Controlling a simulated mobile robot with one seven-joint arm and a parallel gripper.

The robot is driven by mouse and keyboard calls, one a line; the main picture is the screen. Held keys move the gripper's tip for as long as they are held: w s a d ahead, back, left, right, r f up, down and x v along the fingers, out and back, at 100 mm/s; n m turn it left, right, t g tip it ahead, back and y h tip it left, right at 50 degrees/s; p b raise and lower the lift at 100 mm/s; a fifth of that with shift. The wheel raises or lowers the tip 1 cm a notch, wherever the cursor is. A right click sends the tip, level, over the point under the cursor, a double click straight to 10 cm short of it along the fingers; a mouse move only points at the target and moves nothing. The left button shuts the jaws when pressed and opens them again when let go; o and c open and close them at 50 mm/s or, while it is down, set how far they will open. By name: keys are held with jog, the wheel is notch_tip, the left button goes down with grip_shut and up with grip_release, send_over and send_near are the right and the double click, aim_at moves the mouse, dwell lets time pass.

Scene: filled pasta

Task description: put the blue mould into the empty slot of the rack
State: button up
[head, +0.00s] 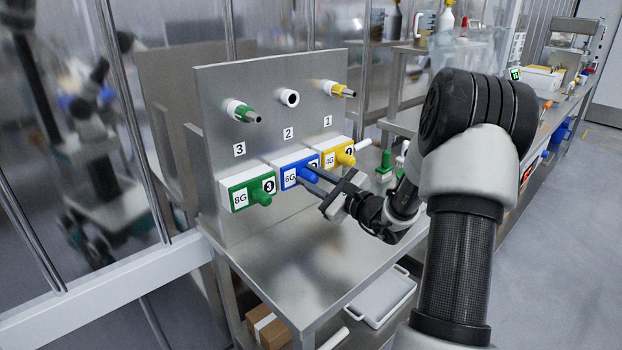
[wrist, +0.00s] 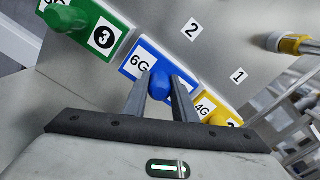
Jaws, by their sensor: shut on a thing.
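The blue mould (head: 289,180), marked 6G, is in the middle of the rack's lower row, under label 2. It also shows in the wrist view (wrist: 139,57). Its front face looks roughly level with its neighbours; I cannot tell how deep it sits. My gripper (head: 309,178) is shut on the blue round knob on the mould's front, with one finger on each side in the wrist view (wrist: 161,83). The rack (head: 265,125) is an upright steel panel. The green 8G mould (head: 240,195) is on the left and the yellow 4G mould (head: 332,161) on the right, both close beside it.
Above the moulds, a green fitting (head: 238,110) and a yellow fitting (head: 339,89) stick out of the panel, with a white ring (head: 290,97) between them. The steel table (head: 300,262) in front is clear. A white tray (head: 381,299) lies below on the right.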

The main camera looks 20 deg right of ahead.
jog(key=shift+r, duration=0.15)
jog(key=o, duration=1.1)
jog(key=shift+o, duration=1.1)
jog(key=shift+a+f, duration=0.1)
jog(key=shift+f, duration=0.1)
jog(key=shift+r, duration=0.1)
jog(key=shift+v, duration=3)
jog(key=shift+s+d, duration=0.2)
jog(key=shift+s, duration=0.25)
